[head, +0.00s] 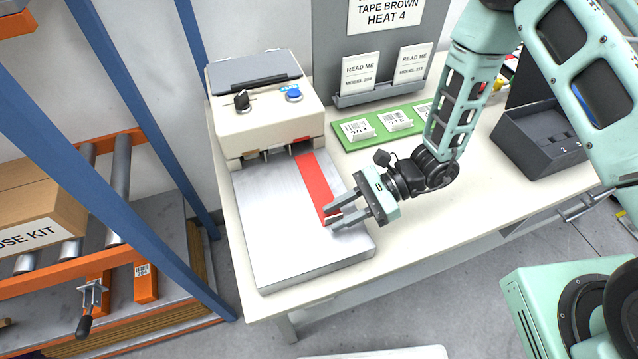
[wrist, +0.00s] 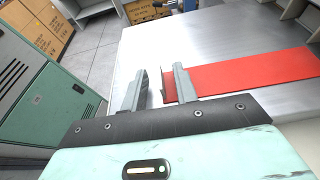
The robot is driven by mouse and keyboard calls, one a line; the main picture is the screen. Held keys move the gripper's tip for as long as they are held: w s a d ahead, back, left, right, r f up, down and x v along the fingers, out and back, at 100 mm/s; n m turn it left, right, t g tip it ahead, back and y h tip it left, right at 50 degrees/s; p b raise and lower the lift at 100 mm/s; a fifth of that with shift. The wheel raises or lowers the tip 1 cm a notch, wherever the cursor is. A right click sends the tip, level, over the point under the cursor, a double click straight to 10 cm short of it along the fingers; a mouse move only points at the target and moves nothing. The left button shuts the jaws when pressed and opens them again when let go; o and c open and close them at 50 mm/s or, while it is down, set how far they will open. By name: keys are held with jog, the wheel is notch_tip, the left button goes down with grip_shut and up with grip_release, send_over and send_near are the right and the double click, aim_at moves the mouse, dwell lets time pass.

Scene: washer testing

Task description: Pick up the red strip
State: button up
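The red strip (head: 315,186) lies flat on the metal plate (head: 262,222) in front of the beige machine (head: 265,100). It runs from the machine to near the plate's front right edge. My gripper (head: 332,219) is low at the strip's near end, with its fingers apart. In the wrist view, the strip (wrist: 250,72) extends to the right from my gripper (wrist: 158,72). One finger overlaps the strip's end and the other stands beyond it, over the bare plate. I cannot tell whether either finger touches the strip.
A green board (head: 385,126) with white tags and a grey holder with READ ME cards (head: 360,75) stand behind. A dark box (head: 548,140) stands at the right of the white table (head: 455,190). A blue-posted rack with a carton (head: 35,205) is at the left.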

jog(key=shift+x, duration=0.8)
grip_shut()
